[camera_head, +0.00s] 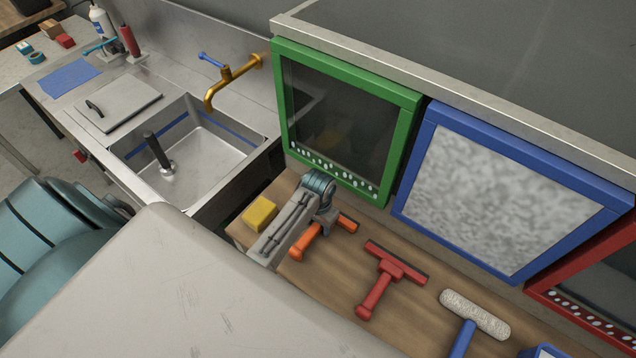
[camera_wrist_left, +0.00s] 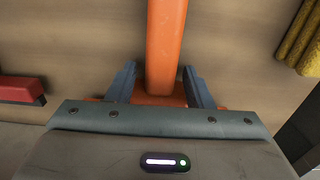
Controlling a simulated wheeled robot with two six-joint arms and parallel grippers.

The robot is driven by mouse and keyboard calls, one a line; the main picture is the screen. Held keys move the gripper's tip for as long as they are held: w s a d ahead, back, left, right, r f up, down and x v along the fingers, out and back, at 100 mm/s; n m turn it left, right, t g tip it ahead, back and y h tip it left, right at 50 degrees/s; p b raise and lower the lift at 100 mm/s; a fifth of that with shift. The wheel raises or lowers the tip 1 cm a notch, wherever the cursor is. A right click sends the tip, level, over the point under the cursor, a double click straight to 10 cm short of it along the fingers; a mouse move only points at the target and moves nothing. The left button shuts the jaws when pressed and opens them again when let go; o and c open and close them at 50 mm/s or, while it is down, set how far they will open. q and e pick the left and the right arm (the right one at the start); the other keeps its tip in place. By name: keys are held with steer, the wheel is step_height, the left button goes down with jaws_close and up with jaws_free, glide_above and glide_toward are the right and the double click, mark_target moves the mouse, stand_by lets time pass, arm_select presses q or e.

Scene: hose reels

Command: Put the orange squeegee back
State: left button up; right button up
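The orange squeegee (camera_head: 304,242) lies on the wooden counter (camera_head: 420,318), below the green-framed panel. Its handle points to the lower left, and my left gripper hides its middle. My left gripper (camera_head: 325,220) is above the squeegee, pointing down. In the left wrist view, the orange squeegee's handle (camera_wrist_left: 166,45) runs between the two spread fingers of my left gripper (camera_wrist_left: 159,80). A gap shows at the left finger; contact at the right finger is unclear. My right gripper is not in view.
A yellow sponge (camera_head: 260,213) lies left of the orange squeegee. A red squeegee (camera_head: 383,277) and a white roller with a blue handle (camera_head: 474,315) lie to the right. Green (camera_head: 400,150), blue (camera_head: 418,160) and red (camera_head: 600,260) frames stand behind. A sink (camera_head: 205,150) is left.

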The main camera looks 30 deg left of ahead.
arm_select(q)
step_height(320, 180, up, 9)
steer(key=b, duration=0.3)
steer(key=shift+r, duration=1.65)
